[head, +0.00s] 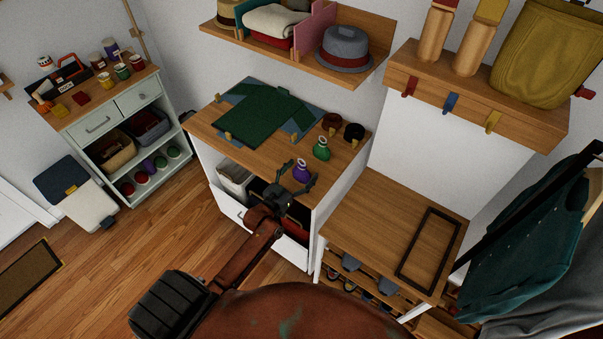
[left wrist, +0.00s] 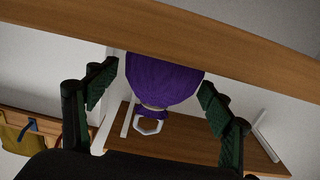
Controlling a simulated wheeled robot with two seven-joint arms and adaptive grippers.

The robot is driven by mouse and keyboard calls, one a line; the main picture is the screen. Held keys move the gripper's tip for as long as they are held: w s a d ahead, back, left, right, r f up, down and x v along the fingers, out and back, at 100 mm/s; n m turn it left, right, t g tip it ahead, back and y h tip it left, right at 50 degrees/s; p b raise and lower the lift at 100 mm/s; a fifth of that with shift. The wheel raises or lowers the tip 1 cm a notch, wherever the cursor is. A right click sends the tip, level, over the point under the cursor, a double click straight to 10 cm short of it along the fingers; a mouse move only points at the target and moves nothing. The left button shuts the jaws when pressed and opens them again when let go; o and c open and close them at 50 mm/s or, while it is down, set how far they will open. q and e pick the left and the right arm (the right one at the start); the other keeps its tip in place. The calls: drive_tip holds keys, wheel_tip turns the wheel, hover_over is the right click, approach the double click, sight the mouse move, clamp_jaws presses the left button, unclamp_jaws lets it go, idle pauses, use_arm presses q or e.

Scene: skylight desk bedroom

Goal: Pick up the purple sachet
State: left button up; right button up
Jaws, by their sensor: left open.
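The purple sachet (head: 301,171) stands at the front edge of the wooden dresser top, beside the green sachet (head: 321,149). My left gripper (head: 292,180) is at that edge, with its fingers spread toward the purple sachet. In the left wrist view the purple sachet (left wrist: 163,80) shows between the two dark-green finger pads (left wrist: 160,92), with visible gaps on both sides. A pale ring shows just below its neck there. The left gripper is open and holds nothing. My right gripper is in neither view.
The dresser top (head: 262,158) also bears a folded green garment (head: 250,113) and two dark round items near the green sachet. An open drawer (head: 238,178) lies below. A shelf (head: 300,52) with a grey hat hangs above. A lower wooden bench (head: 370,210) stands to the right.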

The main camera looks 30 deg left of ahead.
sight(300, 168)
use_arm(q)
drive_tip(key=c, duration=1.3)
drive_tip(key=shift+r, duration=0.5)
wheel_tip(300, 168, up, 3)
drive_tip(key=shift+s+f, duration=0.15)
drive_tip(key=s+r, duration=0.3)
drive_tip(key=s, duration=0.1)
drive_tip(key=s+r, duration=0.3)
drive_tip(key=s, duration=0.2)
drive_tip(key=s+r, duration=0.3)
drive_tip(key=s, duration=0.1)
drive_tip(key=shift+s+d+r+p, duration=0.1)
drive_tip(key=shift+s+r+p, duration=0.1)
drive_tip(key=shift+s+p, duration=0.15)
